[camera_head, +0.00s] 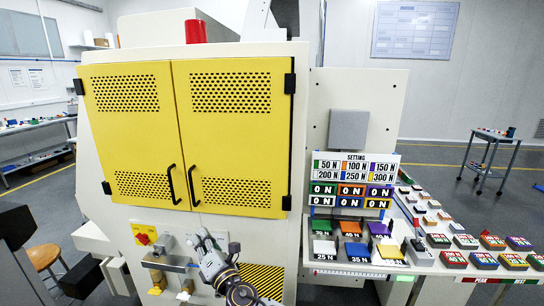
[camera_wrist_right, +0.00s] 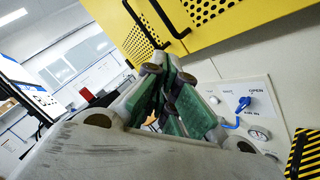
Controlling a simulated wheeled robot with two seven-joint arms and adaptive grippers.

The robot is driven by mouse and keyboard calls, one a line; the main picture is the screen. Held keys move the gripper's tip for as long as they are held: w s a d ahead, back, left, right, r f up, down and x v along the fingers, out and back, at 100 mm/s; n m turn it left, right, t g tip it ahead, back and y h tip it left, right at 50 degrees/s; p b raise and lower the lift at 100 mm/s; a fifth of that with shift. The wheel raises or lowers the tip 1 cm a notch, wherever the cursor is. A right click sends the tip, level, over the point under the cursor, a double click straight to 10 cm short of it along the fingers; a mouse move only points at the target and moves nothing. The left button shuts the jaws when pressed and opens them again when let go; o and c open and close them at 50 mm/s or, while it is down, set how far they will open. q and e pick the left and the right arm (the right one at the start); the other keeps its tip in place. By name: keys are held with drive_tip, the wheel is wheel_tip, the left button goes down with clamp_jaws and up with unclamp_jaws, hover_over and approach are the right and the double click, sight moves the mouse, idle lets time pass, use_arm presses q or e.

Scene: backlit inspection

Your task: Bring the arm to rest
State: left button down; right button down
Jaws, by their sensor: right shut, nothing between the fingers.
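My right gripper (camera_head: 205,241) is low in the middle of the head view, in front of the machine's pale lower front below the yellow doors (camera_head: 186,137). Its fingers are shut and empty. In the right wrist view the gripper (camera_wrist_right: 168,72) shows its green finger pads close together, with nothing between them. In the head view the gripper hides part of this area. My left gripper is not in view.
A red and yellow switch (camera_head: 144,236) is left of the gripper, above a grey bar-like fixture (camera_head: 165,262). A black and yellow striped patch (camera_head: 262,279) lies to its right. Further right are coloured trays (camera_head: 354,251) and a setting board (camera_head: 352,182). A wooden stool (camera_head: 43,257) stands left.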

drive_tip(key=s+d+f+m+g+h, duration=0.1)
drive_tip(key=s+d+f+m+h, duration=0.1)
drive_tip(key=d+f+m+h, duration=0.7)
drive_tip(key=s+d+f+m+g+h, duration=0.2)
drive_tip(key=d+f+m, duration=0.1)
drive_tip(key=d+m, duration=1.05)
drive_tip(key=s+d+f+m+g+h, duration=0.1)
drive_tip(key=s+d+f+m+g, duration=0.4)
drive_tip(key=s+d, duration=0.6)
drive_tip(key=s+d+f+m+g, duration=0.35)
drive_tip(key=s+d+f, duration=0.25)
drive_tip(key=s+d, duration=0.45)
drive_tip(key=s+a+f+g, duration=0.1)
drive_tip(key=s+f, duration=0.2)
drive_tip(key=f, duration=1.4)
drive_tip(key=s+f+g, duration=0.1)
drive_tip(key=s+f, duration=0.2)
drive_tip(key=f, duration=1.4)
drive_tip(key=s+d+f, duration=0.2)
drive_tip(key=s+f, duration=0.7)
drive_tip(key=s, duration=0.1)
drive_tip(key=s+d+f+g, duration=0.1)
drive_tip(key=s+d+f, duration=0.1)
drive_tip(key=s+f, duration=0.8)
drive_tip(key=shift+s+h, duration=0.3)
drive_tip(key=shift+s, duration=0.5)
